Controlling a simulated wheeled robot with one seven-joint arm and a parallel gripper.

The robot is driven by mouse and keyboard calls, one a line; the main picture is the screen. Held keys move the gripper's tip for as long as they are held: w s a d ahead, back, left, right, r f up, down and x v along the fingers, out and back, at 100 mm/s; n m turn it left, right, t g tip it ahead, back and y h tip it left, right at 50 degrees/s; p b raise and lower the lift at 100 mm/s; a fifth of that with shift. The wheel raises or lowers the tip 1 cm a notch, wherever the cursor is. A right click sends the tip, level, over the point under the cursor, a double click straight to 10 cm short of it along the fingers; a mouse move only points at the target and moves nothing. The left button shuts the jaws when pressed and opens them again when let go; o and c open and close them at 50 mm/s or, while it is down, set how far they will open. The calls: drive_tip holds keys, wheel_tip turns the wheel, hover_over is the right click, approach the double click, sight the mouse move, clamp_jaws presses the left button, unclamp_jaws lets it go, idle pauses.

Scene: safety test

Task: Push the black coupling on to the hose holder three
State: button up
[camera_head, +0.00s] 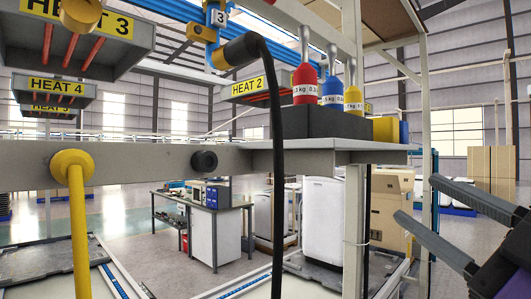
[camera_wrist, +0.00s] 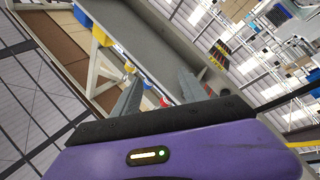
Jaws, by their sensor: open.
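A blue holder (camera_head: 216,22) with a "3" tag is at the top middle of the head view. A dark coupling (camera_head: 239,50) with a yellowish rim sits right beside it. Its black hose (camera_head: 277,170) arches over and hangs down. I cannot tell how far the coupling is on the holder. A black round fitting (camera_head: 204,161) is on the grey beam below. My gripper (camera_head: 417,199) is at the right, open and empty, well apart from the coupling. Its two fingers also show in the wrist view (camera_wrist: 158,72), where I cannot make out the coupling.
A yellow hose (camera_head: 75,220) hangs from the grey beam (camera_head: 130,163) at left. Red (camera_head: 305,82), blue (camera_head: 332,92) and yellow weights (camera_head: 353,98) stand in a dark block on a shelf (camera_head: 365,152) between coupling and gripper. Heater boxes (camera_head: 85,45) hang upper left.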

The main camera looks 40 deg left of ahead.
drive_tip(key=s+a+r+n+g, duration=0.45)
drive_tip(key=s+r+n, duration=0.2)
drive_tip(key=r, duration=0.45)
drive_tip(key=n+g+h+p, duration=0.2)
drive_tip(key=n+g, duration=0.2)
drive_tip(key=n, duration=0.3)
approach(260, 41)
drive_tip(key=a, duration=0.2)
drive_tip(key=shift+w+a+f, duration=0.1)
drive_tip(key=shift+a+f, duration=0.1)
drive_tip(key=shift+a, duration=0.05)
drive_tip(key=a, duration=0.5)
drive_tip(key=a+p, duration=0.1)
drive_tip(key=a, duration=0.1)
drive_tip(key=shift+w+a+r, duration=0.15)
drive_tip(key=shift+w+a, duration=0.1)
drive_tip(key=shift+w, duration=0.05)
drive_tip(key=shift+w+a, duration=0.1)
drive_tip(key=shift+a, duration=0.65)
drive_tip(key=shift+p, duration=0.55)
